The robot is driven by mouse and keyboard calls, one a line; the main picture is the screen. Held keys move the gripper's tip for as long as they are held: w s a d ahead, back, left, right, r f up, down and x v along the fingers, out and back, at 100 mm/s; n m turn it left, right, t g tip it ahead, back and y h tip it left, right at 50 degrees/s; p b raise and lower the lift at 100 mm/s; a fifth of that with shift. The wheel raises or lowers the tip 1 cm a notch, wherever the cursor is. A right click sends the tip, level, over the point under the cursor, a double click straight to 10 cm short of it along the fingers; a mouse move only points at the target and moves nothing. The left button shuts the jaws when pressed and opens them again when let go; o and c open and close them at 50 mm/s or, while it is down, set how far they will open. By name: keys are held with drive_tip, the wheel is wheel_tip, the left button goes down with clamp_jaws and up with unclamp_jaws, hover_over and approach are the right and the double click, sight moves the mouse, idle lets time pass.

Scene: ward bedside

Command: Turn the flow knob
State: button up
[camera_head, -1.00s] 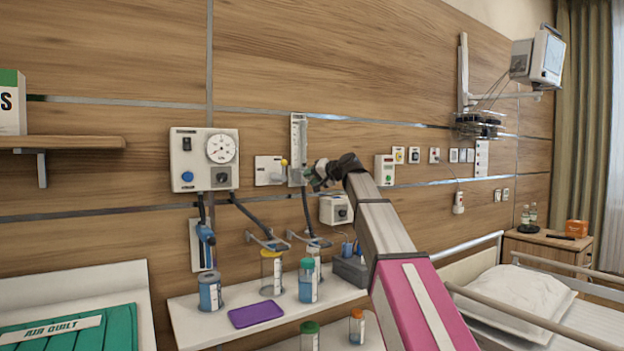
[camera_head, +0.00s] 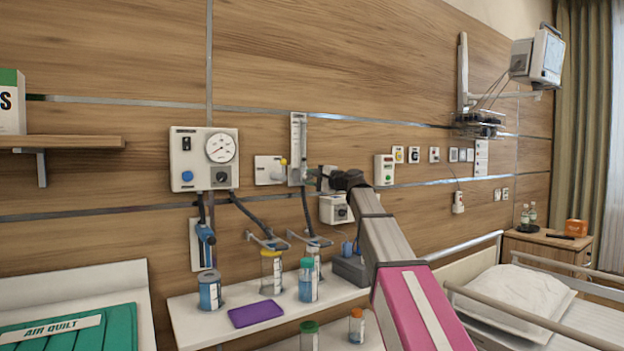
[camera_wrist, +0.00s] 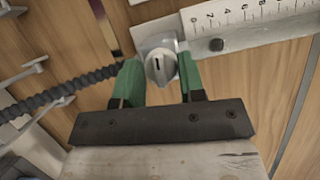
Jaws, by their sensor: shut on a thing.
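The flow knob (camera_wrist: 157,68) is a pale grey knob with a raised grip. It sits at the end of the white flowmeter scale (camera_wrist: 255,24) in the wrist view. My gripper (camera_wrist: 160,72) has green fingers, one on each side of the knob, shut on it. In the head view the flowmeter (camera_head: 297,140) stands upright on the wooden wall, and my gripper (camera_head: 312,178) is at its lower end. The knob is hard to make out there, hidden by the fingers.
A white gauge box (camera_head: 204,160) is on the wall to the left. A grey hose (camera_wrist: 62,88) runs close to the gripper's left. Below is a white shelf (camera_head: 195,325) with jars and a purple tray (camera_head: 256,314). A bed rail (camera_head: 530,316) is at right.

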drive_tip(key=shift+f+m+t+y, duration=0.15)
drive_tip(key=shift+m+t, duration=0.25)
drive_tip(key=shift+m, duration=0.6)
drive_tip(key=shift+m+t+y, duration=0.15)
drive_tip(key=shift+m+t, duration=0.25)
drive_tip(key=shift+m, duration=0.6)
drive_tip(key=o, duration=0.9)
drive_tip(key=v, duration=1.1)
